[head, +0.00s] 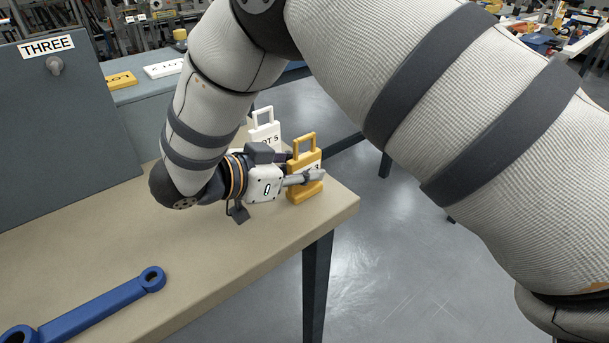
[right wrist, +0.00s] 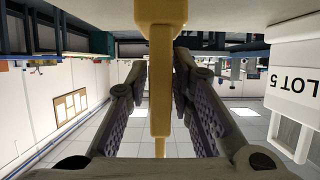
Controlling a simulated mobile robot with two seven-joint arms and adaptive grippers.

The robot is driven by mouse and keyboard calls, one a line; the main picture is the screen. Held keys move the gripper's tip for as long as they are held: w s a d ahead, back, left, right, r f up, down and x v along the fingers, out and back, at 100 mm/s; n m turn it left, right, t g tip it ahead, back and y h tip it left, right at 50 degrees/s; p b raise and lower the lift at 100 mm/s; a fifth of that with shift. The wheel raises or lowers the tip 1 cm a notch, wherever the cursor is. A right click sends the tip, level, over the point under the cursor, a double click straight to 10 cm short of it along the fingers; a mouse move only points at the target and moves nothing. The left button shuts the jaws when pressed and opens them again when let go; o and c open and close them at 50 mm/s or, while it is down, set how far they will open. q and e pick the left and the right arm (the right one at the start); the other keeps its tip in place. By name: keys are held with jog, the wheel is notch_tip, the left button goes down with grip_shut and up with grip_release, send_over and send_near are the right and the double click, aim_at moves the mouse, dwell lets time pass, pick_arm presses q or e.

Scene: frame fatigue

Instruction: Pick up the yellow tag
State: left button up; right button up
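The yellow tag (head: 304,194) stands upright near the right end of the tan bench, with its loop handle at the top. My right gripper (head: 307,177) reaches it from the left, with a finger across the tag's face. In the right wrist view the tag (right wrist: 161,85) is edge-on between the two fingers (right wrist: 160,98). A gap shows on each side, so the gripper is open around it. My left gripper is not in view.
A white tag (head: 264,129) marked LOT 5 stands close behind; it also shows in the right wrist view (right wrist: 292,85). A blue link bar (head: 95,304) lies on the bench (head: 215,270) at front left. A grey panel (head: 60,120) marked THREE stands at left.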

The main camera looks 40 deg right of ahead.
grip_shut()
jog(key=shift+r, duration=0.1)
